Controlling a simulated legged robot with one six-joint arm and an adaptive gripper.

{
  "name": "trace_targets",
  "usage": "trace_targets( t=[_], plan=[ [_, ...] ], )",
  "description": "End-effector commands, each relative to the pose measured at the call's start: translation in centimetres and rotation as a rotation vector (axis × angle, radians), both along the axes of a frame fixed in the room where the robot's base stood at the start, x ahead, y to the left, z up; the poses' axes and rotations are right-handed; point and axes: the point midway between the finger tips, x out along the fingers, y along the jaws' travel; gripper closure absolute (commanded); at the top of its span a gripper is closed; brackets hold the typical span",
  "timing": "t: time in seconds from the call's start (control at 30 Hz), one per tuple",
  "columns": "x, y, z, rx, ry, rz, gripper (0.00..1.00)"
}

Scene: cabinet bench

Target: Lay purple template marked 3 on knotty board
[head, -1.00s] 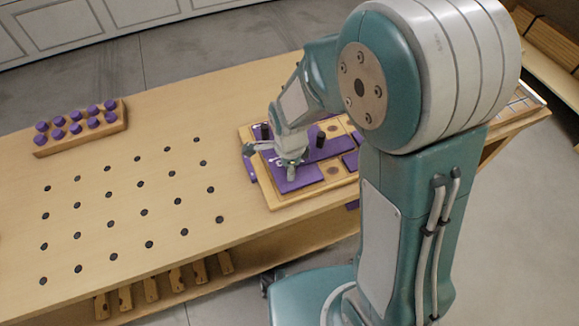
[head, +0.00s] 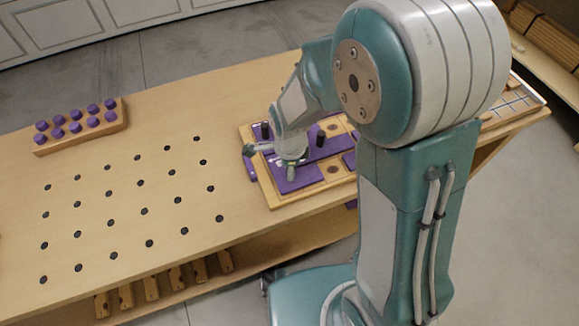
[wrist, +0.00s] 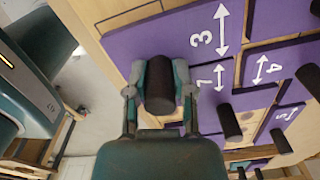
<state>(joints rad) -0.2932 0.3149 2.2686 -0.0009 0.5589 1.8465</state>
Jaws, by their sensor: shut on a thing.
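The purple template marked 3 (wrist: 182,33) lies across the upper part of the wrist view, its white number and arrow in sight. My gripper (wrist: 160,88) is shut around a dark upright cylindrical knob at this template's lower edge. In the head view my gripper (head: 291,163) is low over the purple pieces at the left end of a wooden board (head: 262,190). Brownish round spots like knots show on that board. The knob's foot is hidden by the fingers. I cannot tell whether the template touches the wood beneath it.
Purple templates marked 4 (wrist: 265,68) and 5 (wrist: 282,118), with dark knobs, lie close beside. A rack of purple pegs (head: 82,127) stands at the left. The bench (head: 140,185) between has several dark holes and is otherwise clear.

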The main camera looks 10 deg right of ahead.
Motion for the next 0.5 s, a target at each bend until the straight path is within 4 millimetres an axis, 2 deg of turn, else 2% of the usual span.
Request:
trace_targets(
  t=[0.5],
  plan=[
    [-0.01, 0.0, -0.62, 0.0, 0.0, 0.0, 1.0]
  ],
)
